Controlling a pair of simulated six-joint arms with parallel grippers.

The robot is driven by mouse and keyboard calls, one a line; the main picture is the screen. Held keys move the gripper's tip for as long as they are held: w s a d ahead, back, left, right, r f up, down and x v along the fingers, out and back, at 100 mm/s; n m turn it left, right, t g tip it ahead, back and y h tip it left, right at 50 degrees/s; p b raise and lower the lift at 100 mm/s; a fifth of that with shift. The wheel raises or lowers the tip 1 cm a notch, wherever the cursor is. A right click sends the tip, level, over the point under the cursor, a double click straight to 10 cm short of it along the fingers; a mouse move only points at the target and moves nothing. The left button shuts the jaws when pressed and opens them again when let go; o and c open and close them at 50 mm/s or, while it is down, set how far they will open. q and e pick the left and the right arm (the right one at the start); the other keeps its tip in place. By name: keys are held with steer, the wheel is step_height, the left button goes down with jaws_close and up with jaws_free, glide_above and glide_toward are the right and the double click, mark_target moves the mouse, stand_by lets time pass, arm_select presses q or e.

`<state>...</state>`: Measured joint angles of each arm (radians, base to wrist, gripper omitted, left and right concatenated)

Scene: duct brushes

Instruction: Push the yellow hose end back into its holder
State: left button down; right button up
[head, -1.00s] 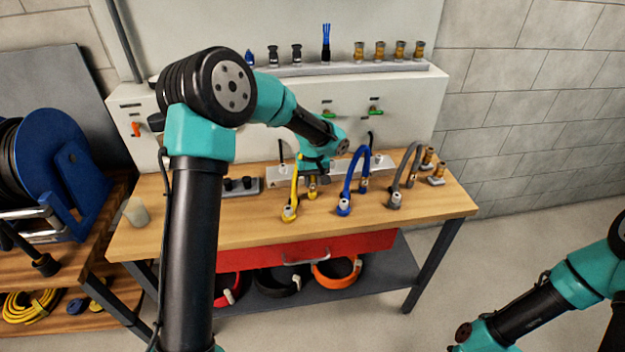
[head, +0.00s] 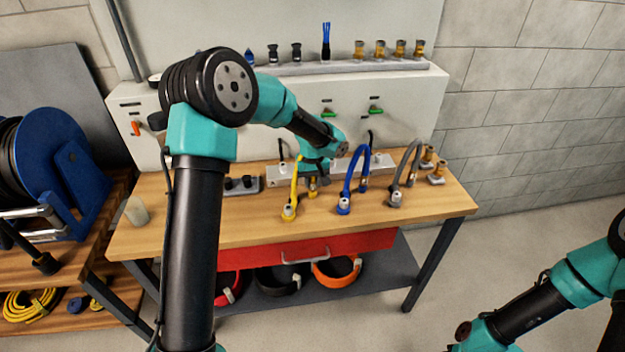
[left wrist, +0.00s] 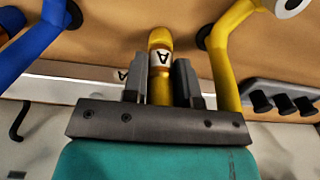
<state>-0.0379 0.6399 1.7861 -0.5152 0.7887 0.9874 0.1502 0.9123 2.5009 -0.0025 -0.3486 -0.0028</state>
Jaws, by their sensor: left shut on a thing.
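The yellow hose (head: 294,186) stands in an arch on the bench. One end, with a pale connector, is at its front foot. The yellow hose end (left wrist: 161,50), with a white label marked A, is between the fingers of my left gripper (left wrist: 160,82). The left gripper is shut on it from both sides. In the head view my left gripper hides part of the hose and its holder. A pale strip (head: 352,168) runs behind the hoses, with an A mark beside the hose end in the wrist view. How deep the end sits cannot be told.
A blue hose (head: 349,178) and a grey hose (head: 405,172) stand to the right of the yellow one. A dark-plugged block (head: 240,187) is to the left, and a cup (head: 137,211) is at the bench's left end. The bench front is mostly clear.

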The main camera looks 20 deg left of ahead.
arm_select(q)
steer(key=c, duration=0.8)
jaws_free()
steer(key=shift+f, duration=0.1)
step_height(320, 180, up, 18)
steer(key=shift+s+f, duration=0.1)
steer(key=shift+f, duration=0.15)
steer(key=shift+d, duration=0.1)
